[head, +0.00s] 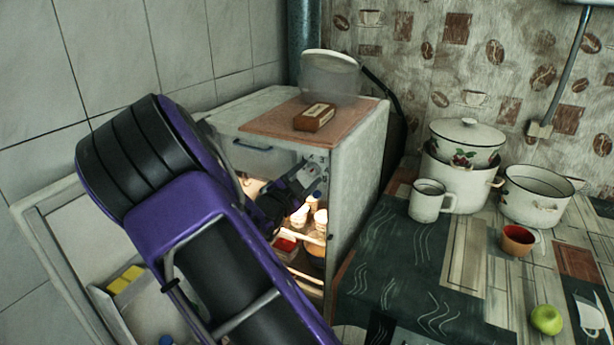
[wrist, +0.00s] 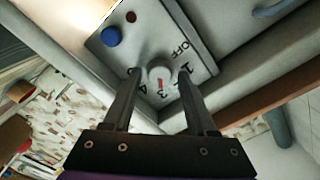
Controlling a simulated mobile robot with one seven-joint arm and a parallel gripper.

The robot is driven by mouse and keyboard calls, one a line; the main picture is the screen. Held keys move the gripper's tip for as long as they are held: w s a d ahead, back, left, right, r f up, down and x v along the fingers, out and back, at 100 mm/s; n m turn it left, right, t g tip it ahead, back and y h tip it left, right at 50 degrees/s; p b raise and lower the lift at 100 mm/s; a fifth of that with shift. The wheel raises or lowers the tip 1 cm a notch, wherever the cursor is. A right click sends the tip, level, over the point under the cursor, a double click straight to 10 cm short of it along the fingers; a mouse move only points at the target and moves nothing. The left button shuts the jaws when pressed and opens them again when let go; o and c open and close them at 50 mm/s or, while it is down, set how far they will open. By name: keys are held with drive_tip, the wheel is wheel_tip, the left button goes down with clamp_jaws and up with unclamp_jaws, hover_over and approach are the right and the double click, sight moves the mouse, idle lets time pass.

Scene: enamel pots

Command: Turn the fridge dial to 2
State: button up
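The fridge dial (wrist: 160,76) is a pale round knob with a red mark, on a light control panel inside the fridge. "OFF", "1", "3" and "4" are printed around it; I cannot make out the 2. The red mark lies on the lower part of the knob in the wrist view; which number it points at is unclear. My gripper (wrist: 160,73) is open, its two fingers on either side of the dial with small gaps showing. In the head view my gripper (head: 284,200) reaches into the open fridge (head: 357,170), and the dial is hidden there.
A blue button (wrist: 112,36) and a small dark red spot (wrist: 131,17) are near the dial. The open fridge door (head: 75,225) stands left. Food jars (head: 320,217) sit on shelves below my gripper. A brown box (head: 314,117) lies on top of the fridge.

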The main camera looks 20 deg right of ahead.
clamp_jaws()
drive_tip(key=n+p, duration=0.2)
drive_tip(key=n, duration=0.1)
drive_tip(key=shift+r+n+p, duration=0.15)
drive_tip(key=shift+n+p, duration=0.2)
drive_tip(key=shift+n, duration=0.05)
drive_tip(key=n+p, duration=0.2)
drive_tip(key=n, duration=0.2)
drive_tip(key=shift+n+p, duration=0.35)
drive_tip(key=shift+n, duration=0.05)
drive_tip(key=shift+f, duration=0.2)
drive_tip(key=shift+o, duration=1.6)
unclamp_jaws()
